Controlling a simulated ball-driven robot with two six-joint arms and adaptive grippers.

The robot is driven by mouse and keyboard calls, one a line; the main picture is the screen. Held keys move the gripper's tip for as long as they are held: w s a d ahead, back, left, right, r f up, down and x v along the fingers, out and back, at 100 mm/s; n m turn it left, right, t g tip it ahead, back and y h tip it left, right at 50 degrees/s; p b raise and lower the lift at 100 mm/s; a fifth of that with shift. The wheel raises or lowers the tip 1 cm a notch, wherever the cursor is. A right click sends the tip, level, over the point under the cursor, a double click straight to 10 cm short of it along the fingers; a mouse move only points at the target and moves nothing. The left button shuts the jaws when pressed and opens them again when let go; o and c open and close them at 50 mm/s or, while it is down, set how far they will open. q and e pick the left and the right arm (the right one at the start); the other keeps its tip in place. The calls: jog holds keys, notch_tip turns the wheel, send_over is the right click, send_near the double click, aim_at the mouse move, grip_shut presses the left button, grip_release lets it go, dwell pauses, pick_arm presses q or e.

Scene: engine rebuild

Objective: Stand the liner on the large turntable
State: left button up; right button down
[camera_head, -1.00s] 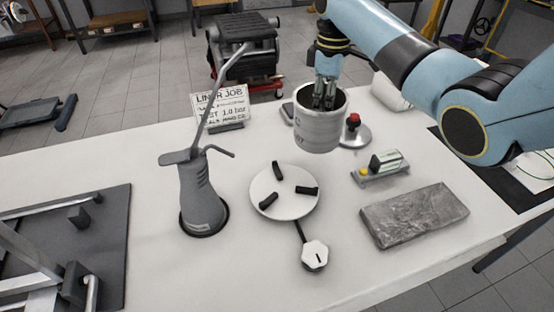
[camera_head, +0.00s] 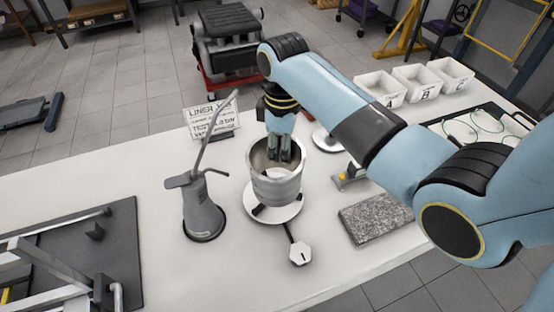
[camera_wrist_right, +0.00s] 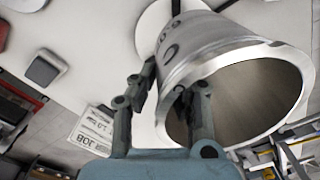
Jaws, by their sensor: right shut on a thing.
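The liner (camera_head: 276,188) is an open-topped silver metal cylinder. It is upright over the large turntable (camera_head: 254,211), a round white disc with dark pads. I cannot tell whether the liner's lower edge touches the disc. My right gripper (camera_head: 279,158) reaches down from above and is shut on the far part of the liner's rim. In the right wrist view, one finger of the gripper (camera_wrist_right: 168,98) is outside the liner's wall (camera_wrist_right: 190,45) and the other is inside its bore. Much of the turntable is hidden under the liner. My left gripper is not in view.
A grey oil can (camera_head: 202,212) with a long spout stands left of the turntable. A white knob (camera_head: 300,254) is in front. A grey stone slab (camera_head: 372,220) lies to the right. A job sign (camera_head: 212,120) stands behind. White bins (camera_head: 416,82) are at the back right.

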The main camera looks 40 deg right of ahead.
jog(key=shift+w+d+f, duration=0.1)
jog(key=shift+w+f, duration=0.25)
jog(key=shift+f, duration=0.55)
jog(key=shift+w+d+f, duration=0.1)
jog(key=shift+w+f, duration=0.3)
jog(key=shift+f, duration=0.45)
jog(key=shift+w+f, duration=0.35)
jog(key=shift+f, duration=0.55)
jog(key=c, duration=1.4)
grip_release()
jog(key=shift+c, duration=0.2)
notch_tip(320, 180, up, 12)
